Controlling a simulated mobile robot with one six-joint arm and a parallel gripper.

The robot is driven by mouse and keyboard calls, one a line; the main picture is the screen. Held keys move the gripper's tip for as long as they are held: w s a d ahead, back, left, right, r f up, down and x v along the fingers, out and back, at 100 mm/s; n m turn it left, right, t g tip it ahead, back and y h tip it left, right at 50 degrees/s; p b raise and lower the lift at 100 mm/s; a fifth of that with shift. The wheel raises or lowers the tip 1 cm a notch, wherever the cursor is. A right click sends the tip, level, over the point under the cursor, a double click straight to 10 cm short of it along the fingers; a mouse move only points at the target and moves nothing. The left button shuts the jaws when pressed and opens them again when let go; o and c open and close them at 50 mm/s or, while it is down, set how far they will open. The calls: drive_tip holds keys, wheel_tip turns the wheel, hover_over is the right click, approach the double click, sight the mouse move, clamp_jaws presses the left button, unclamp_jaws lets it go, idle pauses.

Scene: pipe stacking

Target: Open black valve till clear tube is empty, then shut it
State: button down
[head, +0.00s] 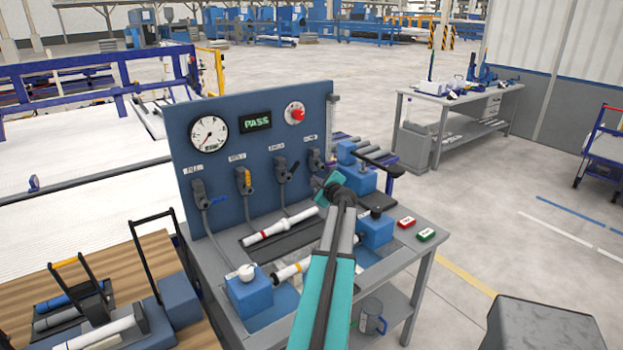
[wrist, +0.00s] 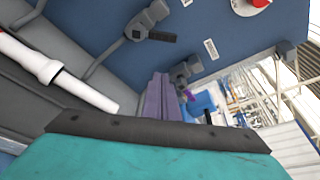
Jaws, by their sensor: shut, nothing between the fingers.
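The black valve (head: 281,170) is on the blue panel, third from the left, its black handle pointing right and slightly up. In the wrist view the black-handled valve (wrist: 150,27) is at the top, its handle roughly level. My gripper (head: 329,186) is shut and empty, in front of the panel, right of and a little below the black valve, apart from it. Its teal and black end (wrist: 155,135) fills the bottom of the wrist view. A white tube with red bands (head: 283,228) lies on the bench below the valves. I cannot tell which tube is clear or its level.
The gauge (head: 208,134) needle points lower left. The display (head: 256,121) reads PASS. Blue blocks (head: 249,296) stand on the bench.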

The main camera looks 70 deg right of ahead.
sight(294, 168)
drive_tip(key=shift+p+x, duration=1.6)
drive_tip(key=shift+x, duration=3.25)
drive_tip(key=shift+w+a+r+p, duration=0.35)
drive_tip(key=shift+a+r+p, duration=0.25)
drive_tip(key=shift+r, duration=0.1)
drive_tip(key=shift+w+a+r+p, duration=0.35)
drive_tip(key=shift+a+r+p, duration=0.15)
drive_tip(key=shift+a+r, duration=0.2)
